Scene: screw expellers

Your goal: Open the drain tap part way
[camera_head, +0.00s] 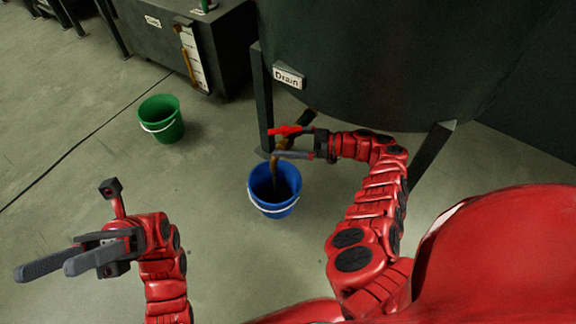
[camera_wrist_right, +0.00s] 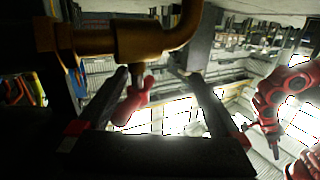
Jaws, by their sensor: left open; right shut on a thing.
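The drain tap has a brass body (camera_head: 284,146) and a red handle (camera_head: 285,130), under the dark tank's "Drain" label (camera_head: 288,76). In the right wrist view the brass pipe (camera_wrist_right: 155,40) crosses the top, and the red handle (camera_wrist_right: 138,97) hangs between my fingers. My right gripper (camera_head: 283,143) is at the tap, shut on the handle; the exact contact is hard to see. A blue bucket (camera_head: 262,208) stands on the floor below the spout. A thin dark streak, seemingly liquid, shows between spout and bucket. My left gripper (camera_head: 45,269) is open and empty at lower left.
A dark tank (camera_head: 380,60) on legs fills the upper right; one leg (camera_head: 262,100) stands left of the tap. A green bucket (camera_head: 161,119) stands further left, before a dark box (camera_head: 160,40) with a gauge.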

